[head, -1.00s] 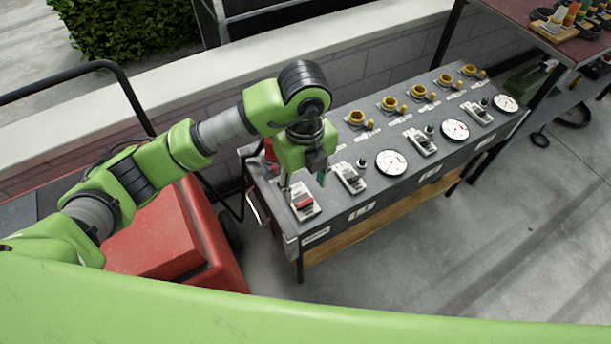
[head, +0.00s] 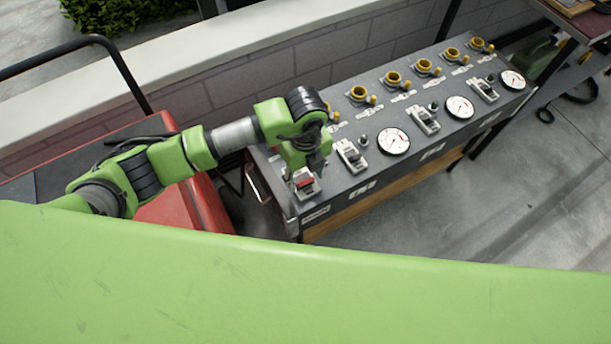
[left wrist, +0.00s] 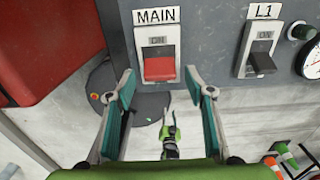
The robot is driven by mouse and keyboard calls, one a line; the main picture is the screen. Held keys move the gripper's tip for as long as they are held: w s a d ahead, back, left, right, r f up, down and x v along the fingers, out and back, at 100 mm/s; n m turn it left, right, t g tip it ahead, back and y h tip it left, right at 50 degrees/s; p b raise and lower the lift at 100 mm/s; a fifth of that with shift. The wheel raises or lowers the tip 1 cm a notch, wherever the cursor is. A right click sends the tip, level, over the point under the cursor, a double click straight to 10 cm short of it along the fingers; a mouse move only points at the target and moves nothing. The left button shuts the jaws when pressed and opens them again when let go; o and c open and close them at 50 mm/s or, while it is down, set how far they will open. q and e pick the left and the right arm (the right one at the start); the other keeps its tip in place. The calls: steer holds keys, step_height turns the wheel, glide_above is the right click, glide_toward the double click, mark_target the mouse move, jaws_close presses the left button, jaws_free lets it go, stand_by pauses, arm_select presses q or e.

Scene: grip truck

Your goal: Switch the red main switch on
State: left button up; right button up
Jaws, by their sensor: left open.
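The red main switch (head: 304,183) sits at the left end of the grey control panel (head: 330,205). In the left wrist view the red rocker (left wrist: 159,67) is below the labels MAIN and ON, in a pale housing. My left gripper (head: 303,170) is over the main switch in the head view and partly covers it. In the left wrist view its two teal-padded fingers (left wrist: 160,95) are open and empty, one on each side just below the switch. I cannot tell whether they touch the panel.
The L1 switch (left wrist: 261,55) is right of the main switch, with a gauge (head: 394,141) beyond it. Several yellow-ringed sockets (head: 393,79) line the panel's back. A red cabinet (head: 180,207) stands left.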

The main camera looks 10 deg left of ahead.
arm_select(q)
steer(key=shift+f, duration=0.8)
steer(key=c, duration=1.1)
steer(key=shift+w+a+g+h+b, duration=0.5)
steer(key=shift+g+h+b, duration=0.2)
steer(key=shift+g, duration=0.3)
steer(key=shift+c, duration=0.2)
steer(key=shift+w+a+r+g+h+b, duration=0.1)
steer(key=shift+w+g+h+b, duration=0.1)
steer(key=shift+g+h+b, duration=0.4)
arm_select(e)
steer(key=shift+s+f, duration=0.25)
steer(key=shift+f, duration=0.9)
steer(key=shift+d, duration=0.1)
